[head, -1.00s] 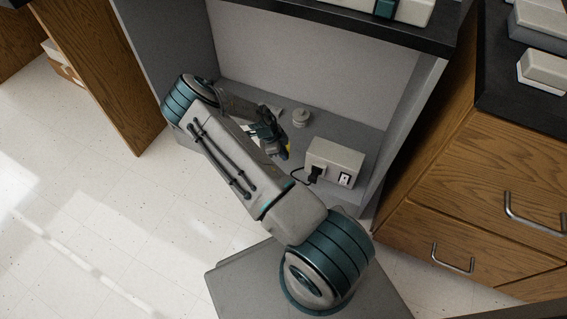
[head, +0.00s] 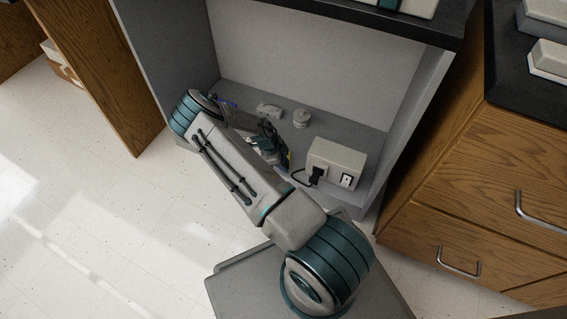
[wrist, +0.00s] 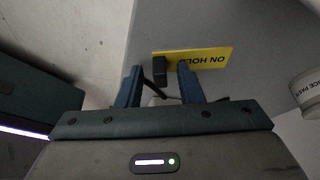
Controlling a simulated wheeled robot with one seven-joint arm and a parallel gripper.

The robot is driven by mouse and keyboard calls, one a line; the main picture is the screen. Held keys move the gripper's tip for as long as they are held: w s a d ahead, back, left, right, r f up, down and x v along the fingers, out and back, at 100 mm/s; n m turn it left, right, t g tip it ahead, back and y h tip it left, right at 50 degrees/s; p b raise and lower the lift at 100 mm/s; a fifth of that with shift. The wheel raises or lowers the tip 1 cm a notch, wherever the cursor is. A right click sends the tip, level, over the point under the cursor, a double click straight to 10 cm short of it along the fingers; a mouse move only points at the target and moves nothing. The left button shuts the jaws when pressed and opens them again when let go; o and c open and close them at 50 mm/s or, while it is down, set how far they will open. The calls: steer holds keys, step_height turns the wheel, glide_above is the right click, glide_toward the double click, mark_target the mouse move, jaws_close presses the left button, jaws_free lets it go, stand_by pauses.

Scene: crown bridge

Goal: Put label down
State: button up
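The label is a yellow plate reading "ON HOLD" (wrist: 208,58), seen upside down in the wrist view just beyond my fingertips, over the grey shelf surface. I cannot tell whether it touches the shelf. My gripper (wrist: 159,72) has its two blue fingers apart. A small dark block (wrist: 160,69) with a thin dark stem shows between the fingertips, with gaps on both sides. In the head view my gripper (head: 278,154) is inside the cabinet, left of the power box, and my arm hides most of the label.
A beige power box (head: 336,162) with a switch and black plug (head: 317,174) stands right of my gripper. Cabinet walls and a dark top (head: 400,25) enclose the space.

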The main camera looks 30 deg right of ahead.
steer(key=s+a+r+n+y+p, duration=0.2)
steer(key=a+r+n, duration=0.25)
steer(key=r, duration=0.75)
steer(key=s+a+r+n+t+y+p, duration=0.1)
steer(key=s+a+r+n, duration=0.3)
steer(key=r, duration=0.8)
steer(key=a+r+n+y+p, duration=0.25)
steer(key=a+r, duration=0.25)
steer(key=r, duration=0.7)
steer(key=s+a+r+n+t+h, duration=0.1)
steer(key=s+r+n+t, duration=0.1)
steer(key=s+r+n, duration=1.1)
steer(key=s+b, duration=0.1)
steer(key=s, duration=0.2)
steer(key=shift+s+a+r+h, duration=0.15)
steer(key=shift+s+a+h, duration=0.15)
steer(key=shift+a+h, duration=0.05)
steer(key=shift+s, duration=0.1)
